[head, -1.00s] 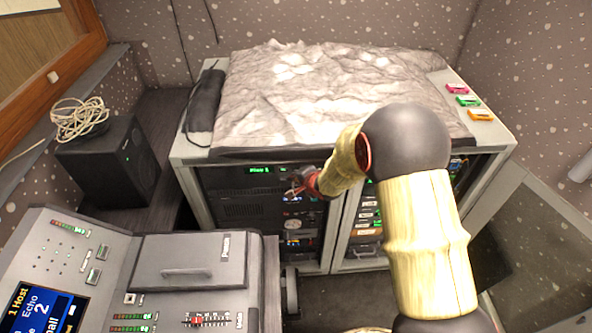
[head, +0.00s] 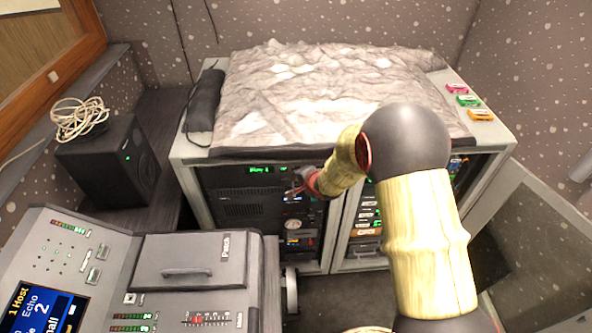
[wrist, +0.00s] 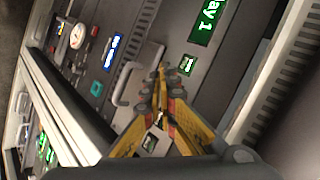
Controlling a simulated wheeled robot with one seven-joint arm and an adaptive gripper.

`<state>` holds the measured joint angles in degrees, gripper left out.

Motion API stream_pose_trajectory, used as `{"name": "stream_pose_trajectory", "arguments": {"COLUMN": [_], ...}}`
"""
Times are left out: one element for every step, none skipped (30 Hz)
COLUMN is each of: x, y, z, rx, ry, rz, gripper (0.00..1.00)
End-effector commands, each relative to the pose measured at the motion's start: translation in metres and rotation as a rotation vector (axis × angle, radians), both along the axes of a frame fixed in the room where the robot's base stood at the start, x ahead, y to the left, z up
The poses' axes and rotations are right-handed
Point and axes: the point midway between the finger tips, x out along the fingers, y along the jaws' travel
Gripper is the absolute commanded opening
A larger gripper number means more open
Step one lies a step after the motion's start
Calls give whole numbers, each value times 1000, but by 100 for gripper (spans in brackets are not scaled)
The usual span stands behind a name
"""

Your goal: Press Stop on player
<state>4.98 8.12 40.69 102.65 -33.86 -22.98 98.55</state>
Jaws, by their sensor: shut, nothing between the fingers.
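The player (head: 235,200) is a dark unit at the top of the left rack bay. Its green display (head: 262,169) reads "Play 1" in the head view, and part of that text shows on the display in the wrist view (wrist: 207,22). A small green-lit square (wrist: 187,65) sits below the display. My gripper (wrist: 161,70) is shut and empty, with its tips over the panel beside that square. In the head view my gripper (head: 294,190) is at the right part of the player's front. I cannot tell whether the tips touch it. No Stop label is readable.
A pale handle (wrist: 128,80) stands out from the panel close to my fingers. A second rack bay (head: 365,215) is to the right. A mixing console (head: 200,265) stands at the front left, and a black speaker (head: 110,165) behind it. A grey crumpled cover (head: 330,95) lies on the rack top.

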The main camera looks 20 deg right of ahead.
Motion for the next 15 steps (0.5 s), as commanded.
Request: {"name": "stream_pose_trajectory", "arguments": {"x": [1,1,2,2,3,4,5,6,7,8,8,8,8,8,8], "y": [0,0,0,-1,-1,-1,-1,-1,-2,-2,-2,-2,-2,-2,-2], "z": [0,1,1,1,1,1,2,2,2,2,2,2,1,1,1], "rx": [0,0,0,0,0,0,1,1,1,1,1,1,1,1,1], "ry": [0,0,1,1,1,1,0,0,0,-1,-1,-1,-1,-1,-1], "rz": [0,0,0,-1,-1,-1,-1,-1,-1,0,0,0,0,0,0], "gripper": [0,0,0,0,0,0,0,0,0,0,0,0,0,0,0]}}
